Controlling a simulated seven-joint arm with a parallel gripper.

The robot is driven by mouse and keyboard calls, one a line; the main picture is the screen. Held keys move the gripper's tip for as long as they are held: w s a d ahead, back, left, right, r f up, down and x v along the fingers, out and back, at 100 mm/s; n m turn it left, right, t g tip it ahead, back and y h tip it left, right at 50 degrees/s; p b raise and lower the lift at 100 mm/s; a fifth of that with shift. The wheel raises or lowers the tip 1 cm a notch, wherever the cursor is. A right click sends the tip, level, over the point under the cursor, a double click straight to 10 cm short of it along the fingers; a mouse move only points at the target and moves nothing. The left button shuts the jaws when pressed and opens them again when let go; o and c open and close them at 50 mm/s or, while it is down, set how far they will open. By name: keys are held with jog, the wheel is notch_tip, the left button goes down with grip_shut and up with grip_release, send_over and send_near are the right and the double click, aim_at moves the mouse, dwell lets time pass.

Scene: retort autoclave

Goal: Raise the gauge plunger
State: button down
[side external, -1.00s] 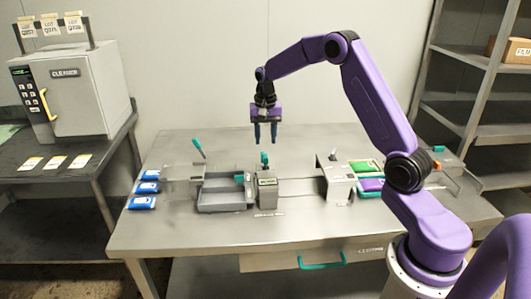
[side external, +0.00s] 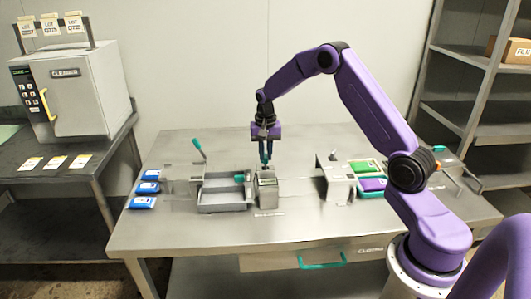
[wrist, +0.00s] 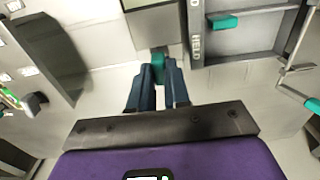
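The gauge (side external: 267,192) is a small grey block near the middle of the table, just right of a grey tray. Its plunger has a teal knob (wrist: 158,66), which shows between my fingertips in the wrist view. My gripper (side external: 265,157) points straight down over the gauge, its blue fingers drawn close together. In the wrist view my gripper (wrist: 159,72) has one finger against each side of the knob, shut on it. In the side view the fingertips mostly hide the knob. The plunger's stem is hidden.
The grey tray (side external: 222,207) has a small teal handle. A grey stand (side external: 337,184) and green and purple packs are to the right. Blue packs (side external: 148,188) lie at the left edge. A teal-tipped lever (side external: 197,145) rises behind the tray.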

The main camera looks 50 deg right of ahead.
jog(key=shift+r, duration=1)
jog(key=c, duration=1.1)
grip_release()
notch_tip(320, 180, up, 17)
jog(key=shift+r, duration=0.2)
